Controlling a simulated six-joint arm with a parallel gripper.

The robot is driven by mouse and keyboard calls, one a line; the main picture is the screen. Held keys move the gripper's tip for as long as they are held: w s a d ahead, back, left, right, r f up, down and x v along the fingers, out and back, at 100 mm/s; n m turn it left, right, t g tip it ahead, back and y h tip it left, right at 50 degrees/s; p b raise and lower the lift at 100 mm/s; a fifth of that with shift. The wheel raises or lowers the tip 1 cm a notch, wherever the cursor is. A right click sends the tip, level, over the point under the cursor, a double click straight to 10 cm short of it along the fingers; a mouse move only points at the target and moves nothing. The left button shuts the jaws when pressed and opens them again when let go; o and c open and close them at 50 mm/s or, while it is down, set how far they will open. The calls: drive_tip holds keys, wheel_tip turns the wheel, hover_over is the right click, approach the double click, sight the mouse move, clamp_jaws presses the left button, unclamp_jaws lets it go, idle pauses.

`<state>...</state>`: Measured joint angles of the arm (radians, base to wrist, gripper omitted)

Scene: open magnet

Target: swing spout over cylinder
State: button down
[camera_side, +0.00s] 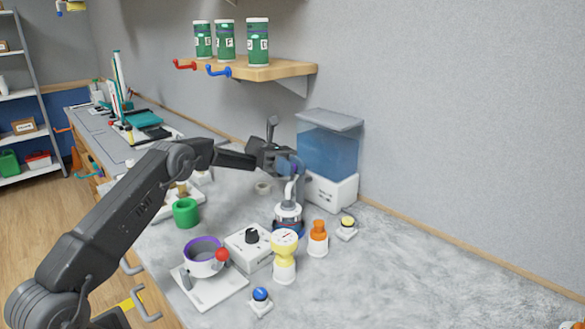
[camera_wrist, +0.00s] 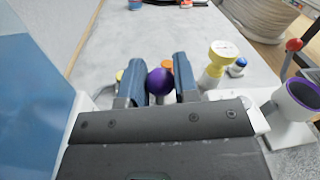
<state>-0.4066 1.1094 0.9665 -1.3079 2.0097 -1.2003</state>
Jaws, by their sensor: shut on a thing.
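My gripper (camera_side: 288,165) is at the front of the blue water tank (camera_side: 328,152) on its white base. In the wrist view its two blue fingers (camera_wrist: 161,80) stand on either side of a purple ball knob (camera_wrist: 160,82) and are shut on it. Below the gripper in the side view, a pale curved spout (camera_side: 291,190) shows, partly hidden by the fingers. A white cylinder with a dark blue band (camera_side: 288,218) stands directly below in that view. I cannot tell whether the spout is exactly over it.
A yellow-topped dial post (camera_side: 284,255), an orange-topped bottle (camera_side: 318,238), a white box with a black knob (camera_side: 250,247) and a purple-rimmed cup (camera_side: 204,257) with a red ball handle stand in front. A green ring (camera_side: 186,212) is left.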

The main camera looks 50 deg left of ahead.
drive_tip(key=c, duration=0.9)
unclamp_jaws()
